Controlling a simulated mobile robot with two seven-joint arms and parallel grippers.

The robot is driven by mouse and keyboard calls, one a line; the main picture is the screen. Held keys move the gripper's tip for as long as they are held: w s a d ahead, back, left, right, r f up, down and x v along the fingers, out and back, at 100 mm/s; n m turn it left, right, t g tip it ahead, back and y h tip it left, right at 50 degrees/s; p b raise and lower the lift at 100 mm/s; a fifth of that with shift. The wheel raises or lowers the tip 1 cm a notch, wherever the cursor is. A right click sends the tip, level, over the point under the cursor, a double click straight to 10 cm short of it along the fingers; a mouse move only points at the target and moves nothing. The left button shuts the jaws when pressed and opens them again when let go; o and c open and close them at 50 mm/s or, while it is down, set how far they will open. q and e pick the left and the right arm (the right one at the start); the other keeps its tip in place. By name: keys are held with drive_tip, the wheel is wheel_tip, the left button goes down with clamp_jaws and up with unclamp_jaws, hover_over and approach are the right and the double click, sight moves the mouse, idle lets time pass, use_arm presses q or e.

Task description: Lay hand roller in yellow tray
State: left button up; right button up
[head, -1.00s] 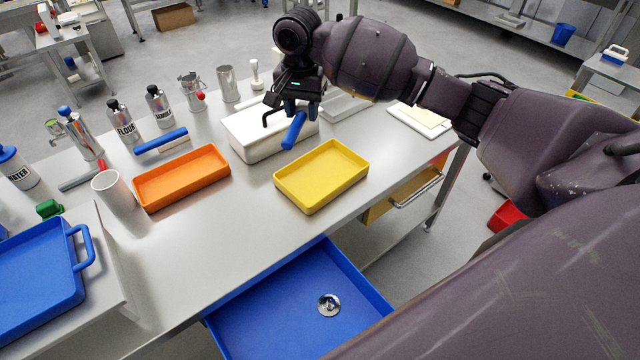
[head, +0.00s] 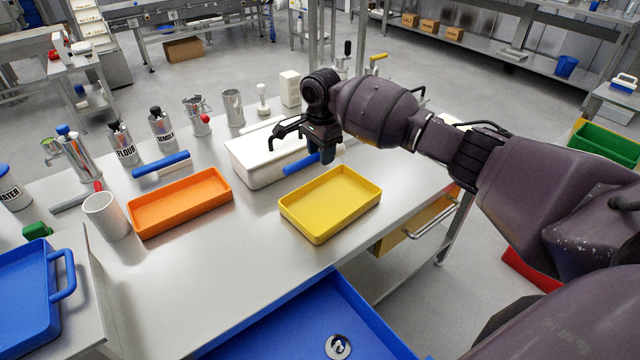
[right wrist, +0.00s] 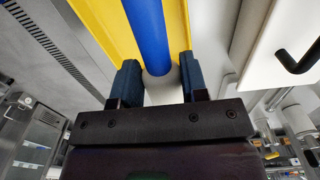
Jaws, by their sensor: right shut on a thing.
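The hand roller, seen as a blue bar (head: 300,165), is held by my right gripper (head: 322,156), just behind the yellow tray (head: 318,230). In the right wrist view the blue bar (right wrist: 148,30) runs between the two fingers (right wrist: 158,88), with a pale rounded end near them. The gripper is shut on it. The tray is empty and lies on the steel table; its yellow surface (right wrist: 98,25) shows beyond the roller in the wrist view. The roller appears to be above the table, beside the tray's far edge. My left gripper is out of view.
An orange tray (head: 180,205) lies left of the yellow one. A white lidded box (head: 255,165) stands close behind the roller. Another blue-handled tool (head: 160,165) lies behind the orange tray. A blue open drawer or tray (head: 290,325) is below the front edge.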

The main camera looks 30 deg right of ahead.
wheel_tip(320, 180, down, 4)
drive_tip(key=shift+r+b, duration=0.1)
drive_tip(key=shift+b, duration=0.2)
wheel_tip(320, 180, down, 6)
drive_tip(key=shift+r+b, duration=0.2)
drive_tip(key=shift+b, duration=0.55)
drive_tip(key=shift+f, duration=0.2)
drive_tip(key=shift+r, duration=0.15)
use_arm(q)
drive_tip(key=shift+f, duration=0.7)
use_arm(e)
drive_tip(key=shift+f, duration=0.6)
drive_tip(key=o, duration=1)
drive_tip(key=shift+c, duration=0.2)
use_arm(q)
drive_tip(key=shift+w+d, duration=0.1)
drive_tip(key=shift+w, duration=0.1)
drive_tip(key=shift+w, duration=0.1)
use_arm(e)
drive_tip(key=shift+r, duration=0.1)
